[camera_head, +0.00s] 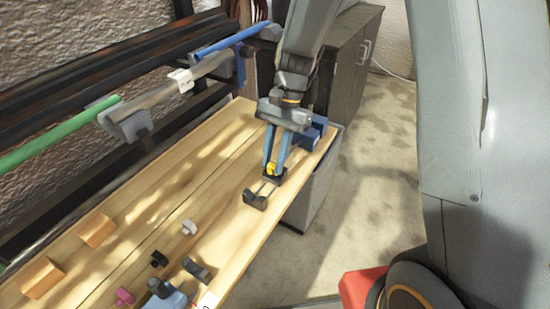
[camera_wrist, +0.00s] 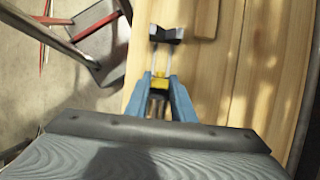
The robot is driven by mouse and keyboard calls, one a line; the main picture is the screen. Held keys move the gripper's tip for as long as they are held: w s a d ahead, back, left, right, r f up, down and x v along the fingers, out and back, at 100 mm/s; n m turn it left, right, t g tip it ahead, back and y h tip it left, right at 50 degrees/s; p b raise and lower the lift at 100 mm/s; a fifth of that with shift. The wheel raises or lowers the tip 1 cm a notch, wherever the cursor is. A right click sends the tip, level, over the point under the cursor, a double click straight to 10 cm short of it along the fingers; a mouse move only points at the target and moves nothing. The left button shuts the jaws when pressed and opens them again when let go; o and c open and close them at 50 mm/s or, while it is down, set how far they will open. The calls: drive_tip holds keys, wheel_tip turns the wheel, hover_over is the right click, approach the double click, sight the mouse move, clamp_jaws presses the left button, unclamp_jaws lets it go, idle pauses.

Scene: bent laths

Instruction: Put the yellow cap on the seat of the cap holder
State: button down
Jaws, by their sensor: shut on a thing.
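The yellow cap (camera_head: 271,168) is between the blue fingertips of my gripper (camera_head: 275,170), low over the right part of the wooden bench. It also shows in the wrist view (camera_wrist: 160,83), between the fingers (camera_wrist: 160,90), which are shut on it. A dark stand, seemingly the cap holder, is right at the fingertips: a dark notched block (camera_head: 255,200), seen also in the wrist view (camera_wrist: 166,34), with two thin rods running from it toward the cap. The fingers and cap hide the rods' near end. I cannot tell whether the cap touches a seat.
A blue block (camera_head: 313,133) stands behind my gripper near the bench's right edge. Two wooden blocks (camera_head: 96,229) (camera_head: 41,278), a white knob (camera_head: 189,227), a black knob (camera_head: 159,259) and a pink knob (camera_head: 124,296) lie to the left. A rack with coloured bars (camera_head: 162,93) runs along the back.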

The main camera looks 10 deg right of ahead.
drive_tip(key=shift+f, duration=0.6)
drive_tip(key=c, duration=1.5)
unclamp_jaws()
drive_tip(key=shift+r, duration=0.6)
drive_tip(key=b+v, duration=0.3)
drive_tip(key=v, duration=0.9)
drive_tip(key=s+d+f+n+t+h, duration=0.1)
drive_tip(key=s+d+f+n, duration=0.1)
drive_tip(key=s+d+f, duration=0.1)
drive_tip(key=s+d+f+n+t+h, duration=0.1)
drive_tip(key=s+d+f+n+t, duration=0.1)
drive_tip(key=s+d+f+n, duration=0.1)
drive_tip(key=s+d+f+n+t, duration=0.2)
drive_tip(key=s+d+f, duration=0.1)
drive_tip(key=s+d, duration=0.1)
drive_tip(key=shift+s+n+h, duration=0.3)
drive_tip(key=shift+s+h, duration=0.1)
drive_tip(key=shift+s, duration=0.25)
